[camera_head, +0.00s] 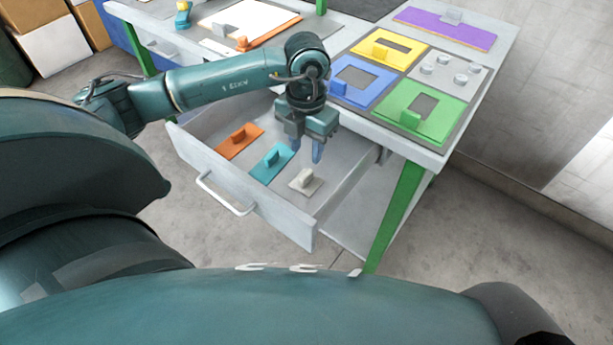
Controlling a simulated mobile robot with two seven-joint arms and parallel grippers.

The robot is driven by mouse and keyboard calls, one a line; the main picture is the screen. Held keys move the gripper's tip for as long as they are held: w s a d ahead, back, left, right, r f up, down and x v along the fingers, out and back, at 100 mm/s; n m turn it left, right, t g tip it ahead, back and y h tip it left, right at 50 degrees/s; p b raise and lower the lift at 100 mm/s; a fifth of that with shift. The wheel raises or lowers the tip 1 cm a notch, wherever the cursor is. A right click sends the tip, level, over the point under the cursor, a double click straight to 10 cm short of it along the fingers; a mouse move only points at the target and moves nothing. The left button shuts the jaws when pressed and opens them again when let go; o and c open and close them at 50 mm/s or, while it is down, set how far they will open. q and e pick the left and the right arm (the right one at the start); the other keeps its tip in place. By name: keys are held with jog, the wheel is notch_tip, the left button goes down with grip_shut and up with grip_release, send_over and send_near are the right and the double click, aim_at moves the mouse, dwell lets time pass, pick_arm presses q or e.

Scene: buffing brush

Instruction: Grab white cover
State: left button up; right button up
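The white cover (307,184) is a small flat plate with an upright block handle. It lies in the open drawer (212,178), at the right end of a row of covers. My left gripper (307,155) points down over the drawer, above and slightly behind the white cover. Its two fingers are spread apart with nothing between them. The fingertips appear clear of the cover's handle. My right gripper does not show in this view.
In the same drawer lie a teal cover (271,165) and an orange cover (238,143), left of the white one. The drawer's front wall and handle (225,196) face me. On the table stand yellow (388,49), blue (361,84) and green (421,113) plates.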

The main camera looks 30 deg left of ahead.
pick_arm(q)
notch_tip(320, 180, down, 8)
jog(key=shift+r, duration=0.1)
jog(key=shift+w, duration=0.1)
dwell(0.3)
grip_shut()
dwell(0.3)
